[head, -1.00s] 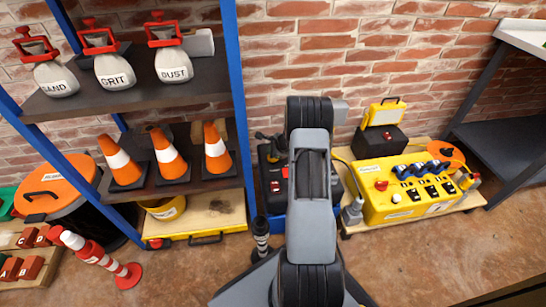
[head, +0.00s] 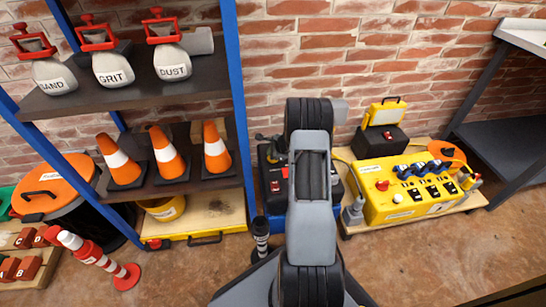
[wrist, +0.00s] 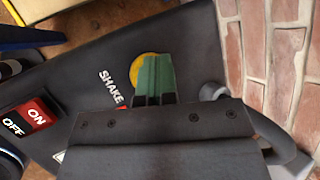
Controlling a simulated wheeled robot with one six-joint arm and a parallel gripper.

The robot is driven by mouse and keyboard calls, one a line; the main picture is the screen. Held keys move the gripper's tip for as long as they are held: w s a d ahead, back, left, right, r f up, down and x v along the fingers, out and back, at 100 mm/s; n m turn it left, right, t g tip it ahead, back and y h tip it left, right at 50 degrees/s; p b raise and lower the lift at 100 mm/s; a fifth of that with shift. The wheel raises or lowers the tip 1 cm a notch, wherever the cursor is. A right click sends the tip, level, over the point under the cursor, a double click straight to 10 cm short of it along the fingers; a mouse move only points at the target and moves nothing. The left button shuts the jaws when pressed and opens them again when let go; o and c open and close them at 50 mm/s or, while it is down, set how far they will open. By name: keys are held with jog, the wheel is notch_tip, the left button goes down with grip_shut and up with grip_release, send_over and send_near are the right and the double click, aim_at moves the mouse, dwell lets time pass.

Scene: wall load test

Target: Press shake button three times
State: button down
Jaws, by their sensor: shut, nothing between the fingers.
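In the wrist view, a round yellow button (wrist: 136,70) sits on a dark panel beside the white word SHAKE. My gripper (wrist: 155,62) has its green fingers together, with nothing between them. The fingertips overlap the right part of the button and hide it. I cannot tell whether they touch or press it. In the head view, the dark machine (head: 272,185) stands against the brick wall, mostly behind my arm. My gripper is hidden there.
A red ON/OFF switch (wrist: 36,115) is on the same panel. A shelf with cones (head: 166,152) and labelled bags (head: 114,69) stands left. A yellow control box (head: 405,192) stands right. Brick wall (wrist: 288,60) is close beside the panel.

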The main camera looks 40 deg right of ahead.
jog(key=shift+f, duration=0.35)
jog(key=shift+r, duration=0.2)
dwell(0.4)
jog(key=shift+r+p, duration=0.7)
jog(key=shift+r, duration=0.4)
notch_tip(320, 180, up, 5)
jog(key=p, duration=0.3)
jog(key=shift+p, duration=0.4)
dwell(2.0)
